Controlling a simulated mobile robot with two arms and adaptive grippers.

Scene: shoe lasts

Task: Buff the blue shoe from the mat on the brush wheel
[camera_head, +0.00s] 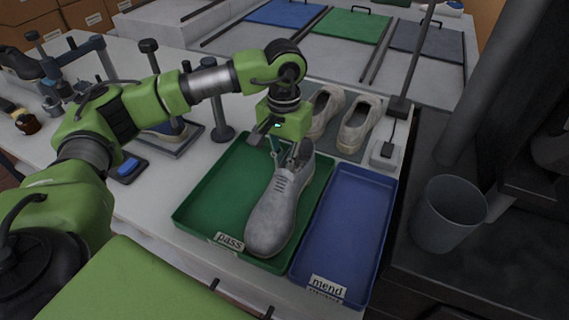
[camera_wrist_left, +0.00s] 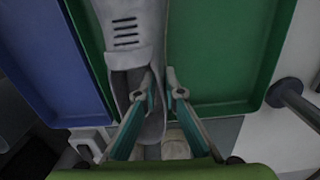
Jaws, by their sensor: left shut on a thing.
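A grey lace-up shoe (camera_head: 272,212) is in the green "pass" tray (camera_head: 196,204), toe towards the tray's front edge. My left gripper (camera_head: 285,152) is above its heel end, shut on the shoe's collar. In the left wrist view my left gripper (camera_wrist_left: 163,88) has one finger inside the opening of the shoe (camera_wrist_left: 128,32) and one outside. I cannot tell whether the sole touches the tray floor. Two beige shoes (camera_head: 357,126) stand on a grey mat (camera_head: 345,150) behind the trays. No blue shoe is in view, and I cannot make out a brush wheel. My right gripper is not in view.
A blue "mend" tray (camera_head: 345,225) beside the green one is empty. A grey bin (camera_head: 449,213) stands to the right by dark machinery. Metal stands and clamps crowd the left of the table. Several coloured panels (camera_head: 352,25) lie at the back.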

